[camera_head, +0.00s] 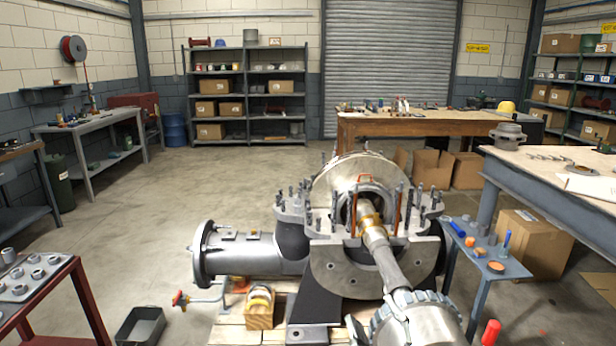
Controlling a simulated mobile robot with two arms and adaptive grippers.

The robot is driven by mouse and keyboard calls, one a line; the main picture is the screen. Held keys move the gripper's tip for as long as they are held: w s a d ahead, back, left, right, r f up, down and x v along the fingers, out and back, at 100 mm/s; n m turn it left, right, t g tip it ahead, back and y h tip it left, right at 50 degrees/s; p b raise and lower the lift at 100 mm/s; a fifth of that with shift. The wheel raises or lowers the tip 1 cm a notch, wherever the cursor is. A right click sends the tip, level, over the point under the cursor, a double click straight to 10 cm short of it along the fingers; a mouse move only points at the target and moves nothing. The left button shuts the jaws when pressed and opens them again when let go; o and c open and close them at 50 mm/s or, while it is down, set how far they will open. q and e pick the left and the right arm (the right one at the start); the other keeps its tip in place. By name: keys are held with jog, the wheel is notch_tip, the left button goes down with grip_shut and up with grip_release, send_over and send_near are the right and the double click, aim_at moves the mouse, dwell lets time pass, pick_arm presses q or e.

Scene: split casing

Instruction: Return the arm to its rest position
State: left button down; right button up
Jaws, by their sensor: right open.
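The split casing (345,270) stands in the middle of the view, with its upper half off and upright studs around its flange. A shaft (383,258) with a brass-coloured sleeve (370,217) lies in it, running towards me. A large round metal disc (340,180) stands upright at the far side of the casing. My right gripper (379,312) is low in the picture, close to the near end of the shaft. Its pale grey fingers are apart, with nothing seen held between them. Whether it touches the shaft I cannot tell. My left gripper is not in view.
A small blue-grey table (468,250) with small parts stands right of the casing. A workbench (570,180) is farther right, with cardboard boxes (530,240) below. A red-framed stand (35,300) is at the left, near a dark bin (141,326).

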jog(key=s+d+f+m+g+h, duration=0.2)
jog(key=s+d+f+m+g, duration=0.15)
jog(key=f, duration=0.45)
jog(key=s+d+f+m+g+h, duration=0.2)
jog(key=s+d+f+g, duration=0.25)
jog(key=f, duration=0.35)
jog(key=s+f+m+g, duration=0.1)
jog(key=s+f+g, duration=0.35)
jog(key=s, duration=0.45)
jog(key=s+f+m+g, duration=0.1)
jog(key=s+f+g, duration=0.3)
jog(key=s, duration=0.6)
jog(key=s+a+f+x, duration=0.1)
jog(key=s+x, duration=0.2)
jog(key=x, duration=1)
jog(key=s+f+x, duration=0.1)
jog(key=s+x, duration=0.2)
jog(key=x, duration=1)
jog(key=s+d+f+g, duration=0.1)
jog(key=s+d+f, duration=0.2)
jog(key=s+f, duration=1.3)
jog(key=shift+s+d+g+y, duration=0.25)
jog(key=shift+s+g+y, duration=0.1)
jog(key=shift+s, duration=0.4)
